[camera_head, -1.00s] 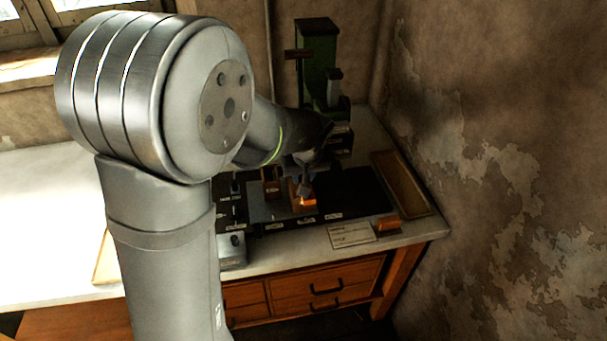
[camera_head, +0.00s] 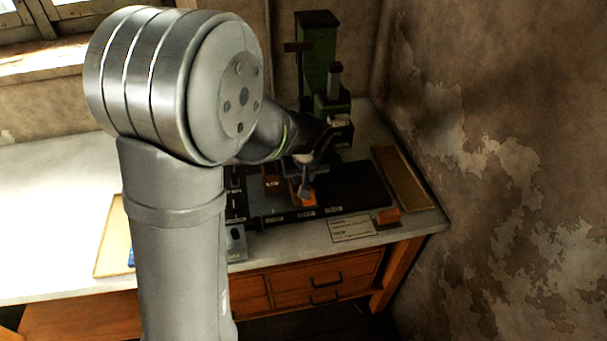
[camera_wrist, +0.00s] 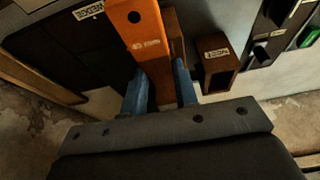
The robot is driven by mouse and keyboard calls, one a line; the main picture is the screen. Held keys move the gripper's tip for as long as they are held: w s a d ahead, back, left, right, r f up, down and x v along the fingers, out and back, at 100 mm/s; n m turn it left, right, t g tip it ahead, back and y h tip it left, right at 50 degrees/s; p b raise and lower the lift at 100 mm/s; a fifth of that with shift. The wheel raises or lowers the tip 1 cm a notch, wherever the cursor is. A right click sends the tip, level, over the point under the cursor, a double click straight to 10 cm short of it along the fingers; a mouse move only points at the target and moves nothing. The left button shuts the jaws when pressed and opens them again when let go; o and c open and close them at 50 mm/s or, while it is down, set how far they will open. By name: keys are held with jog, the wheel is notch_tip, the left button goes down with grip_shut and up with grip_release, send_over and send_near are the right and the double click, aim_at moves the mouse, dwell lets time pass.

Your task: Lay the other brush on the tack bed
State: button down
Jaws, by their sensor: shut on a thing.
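My gripper (camera_head: 305,192) is low over the dark work area on the bench. The block also shows in the head view (camera_head: 308,200). I take it to be the brush; its underside is hidden, so I cannot tell whether it touches the surface. A black labelled bed (camera_head: 355,185) lies around and right of it. I cannot read which part is the tack bed.
A brown labelled block (camera_wrist: 218,70) stands right of the held block in the wrist view. A green press (camera_head: 316,55) stands behind. An empty wooden tray (camera_head: 403,178), a small orange block (camera_head: 388,215) and a white card (camera_head: 352,228) lie at the right and front.

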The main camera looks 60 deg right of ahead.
dwell(0.3)
jog(key=c, duration=1.1)
grip_release()
jog(key=shift+o, duration=0.2)
jog(key=v, duration=1.7)
jog(key=shift+r, duration=0.2)
jog(key=shift+f, duration=0.15)
jog(key=x, duration=1.7)
